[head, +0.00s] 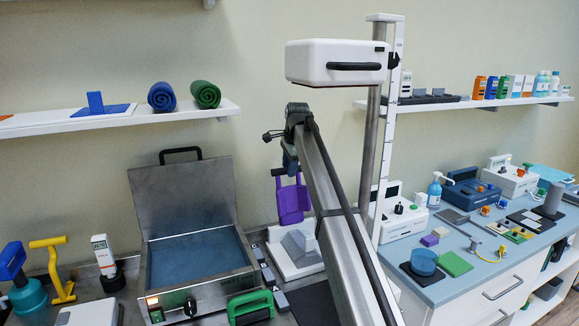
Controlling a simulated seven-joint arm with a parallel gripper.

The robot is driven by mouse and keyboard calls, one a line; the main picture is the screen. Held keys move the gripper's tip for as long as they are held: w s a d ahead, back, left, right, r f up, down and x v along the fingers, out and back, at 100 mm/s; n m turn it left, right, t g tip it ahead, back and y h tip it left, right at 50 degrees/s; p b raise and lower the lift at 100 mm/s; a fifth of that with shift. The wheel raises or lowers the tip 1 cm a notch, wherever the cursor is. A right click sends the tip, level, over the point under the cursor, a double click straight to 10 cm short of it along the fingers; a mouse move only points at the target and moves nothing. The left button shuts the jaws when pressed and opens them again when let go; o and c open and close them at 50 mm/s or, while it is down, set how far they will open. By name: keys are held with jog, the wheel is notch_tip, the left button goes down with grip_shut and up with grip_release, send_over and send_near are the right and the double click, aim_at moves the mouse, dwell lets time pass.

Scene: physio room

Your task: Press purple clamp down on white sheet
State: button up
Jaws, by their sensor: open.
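The purple clamp (291,201) stands raised, like an upright plate, at the back of a white device on the bench, behind my arm. The white device's base (301,266) has a grey sloped block on it. I cannot make out a separate white sheet; my arm hides the right part of the device. My gripper (289,168) is small in view at the far end of my arm, pointing down just above and in front of the clamp's top. Its jaws are open and hold nothing visible. Whether it touches the clamp I cannot tell.
Left of the device is an open metal water bath (197,260) with its lid up, and a green handled block (250,307) in front. A white box (335,62) on a pole overhangs my arm. A blue-topped counter (470,262) with several devices is on the right.

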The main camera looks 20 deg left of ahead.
jog(key=shift+c, duration=0.3)
grip_shut()
dwell(0.4)
